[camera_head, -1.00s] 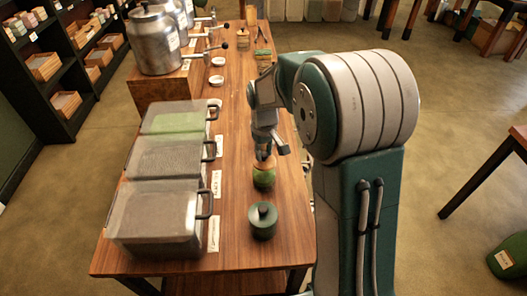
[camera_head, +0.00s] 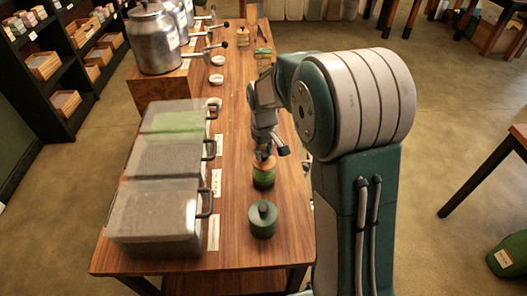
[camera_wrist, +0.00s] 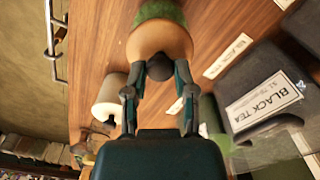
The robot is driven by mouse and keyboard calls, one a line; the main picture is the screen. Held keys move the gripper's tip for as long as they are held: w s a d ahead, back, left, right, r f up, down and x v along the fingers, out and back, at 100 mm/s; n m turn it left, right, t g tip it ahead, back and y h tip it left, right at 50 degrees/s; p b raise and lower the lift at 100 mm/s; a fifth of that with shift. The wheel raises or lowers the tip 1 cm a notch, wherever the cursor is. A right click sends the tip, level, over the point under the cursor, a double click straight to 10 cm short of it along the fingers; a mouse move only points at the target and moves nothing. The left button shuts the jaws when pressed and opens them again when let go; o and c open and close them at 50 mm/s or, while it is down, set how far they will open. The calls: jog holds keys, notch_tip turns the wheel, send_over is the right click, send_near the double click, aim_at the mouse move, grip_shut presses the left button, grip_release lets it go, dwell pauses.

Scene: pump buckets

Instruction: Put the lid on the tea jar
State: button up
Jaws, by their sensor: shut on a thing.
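A green tea jar (camera_head: 264,178) stands on the wooden counter, with the tan wooden lid (camera_head: 264,162) at its top. In the wrist view the round lid (camera_wrist: 160,40) covers most of the jar, and only a green strip of the jar (camera_wrist: 160,11) shows beyond it. My gripper (camera_head: 263,152) is above the jar, its fingers pointing down. In the wrist view my gripper (camera_wrist: 158,75) is shut on the lid's dark knob (camera_wrist: 160,67). The lid looks in line with the jar; I cannot tell whether it is fully seated.
Lidded grey bins (camera_head: 155,215) with handles and labels line the left side. Small white dishes (camera_head: 217,79) and metal canisters (camera_head: 155,40) are farther back. The counter beside the jar is clear.

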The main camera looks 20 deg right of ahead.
jog(key=shift+f, duration=0.2)
jog(key=o, duration=0.8)
jog(key=o, duration=0.4)
jog(key=shift+r, duration=0.1)
jog(key=shift+r, duration=2.7)
